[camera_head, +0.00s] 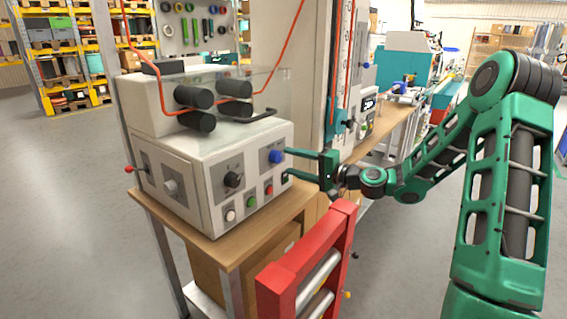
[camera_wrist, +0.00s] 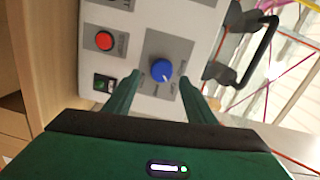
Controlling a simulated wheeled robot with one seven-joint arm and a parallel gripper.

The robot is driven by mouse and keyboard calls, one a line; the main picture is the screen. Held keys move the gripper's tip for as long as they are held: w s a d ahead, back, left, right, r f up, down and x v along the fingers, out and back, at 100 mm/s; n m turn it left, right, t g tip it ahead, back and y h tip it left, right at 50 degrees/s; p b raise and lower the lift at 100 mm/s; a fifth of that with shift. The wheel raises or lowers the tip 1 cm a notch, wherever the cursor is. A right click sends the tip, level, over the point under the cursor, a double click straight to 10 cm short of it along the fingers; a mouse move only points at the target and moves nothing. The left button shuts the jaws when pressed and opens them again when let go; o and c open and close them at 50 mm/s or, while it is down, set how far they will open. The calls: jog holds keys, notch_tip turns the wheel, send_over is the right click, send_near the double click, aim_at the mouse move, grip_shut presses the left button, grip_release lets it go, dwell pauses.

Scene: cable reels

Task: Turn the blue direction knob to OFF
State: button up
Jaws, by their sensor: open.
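The blue direction knob (camera_head: 275,156) is on the front of a light grey machine box (camera_head: 200,214). In the wrist view the blue knob (camera_wrist: 161,69) sits on a grey label plate, with a pale mark toward its lower right edge. The plate's lettering is too small to read. My gripper (camera_head: 288,163) is open in front of the panel, its fingers pointing at the knob. In the wrist view my gripper (camera_wrist: 159,81) has one finger on each side just below the knob. No contact with the knob can be made out.
A black knob (camera_head: 232,180), a red button (camera_wrist: 104,41) and a green switch (camera_wrist: 102,84) are close by on the panel. A red frame (camera_head: 300,270) stands in front of the wooden bench (camera_head: 232,254).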

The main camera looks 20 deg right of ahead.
aim_at(279, 159)
jog(key=v, duration=0.6)
jog(key=w+a+n, duration=0.2)
jog(key=n, duration=0.3)
jog(key=w+a+n, duration=0.2)
jog(key=w+n, duration=0.1)
jog(key=n, duration=0.2)
jog(key=w+a+n, duration=0.2)
jog(key=w+n, duration=0.1)
jog(key=n, duration=0.3)
jog(key=shift+a+f+t, duration=0.25)
jog(key=shift+a+t, duration=0.05)
jog(key=shift+t, duration=0.1)
dwell(0.3)
jog(key=c, duration=1)
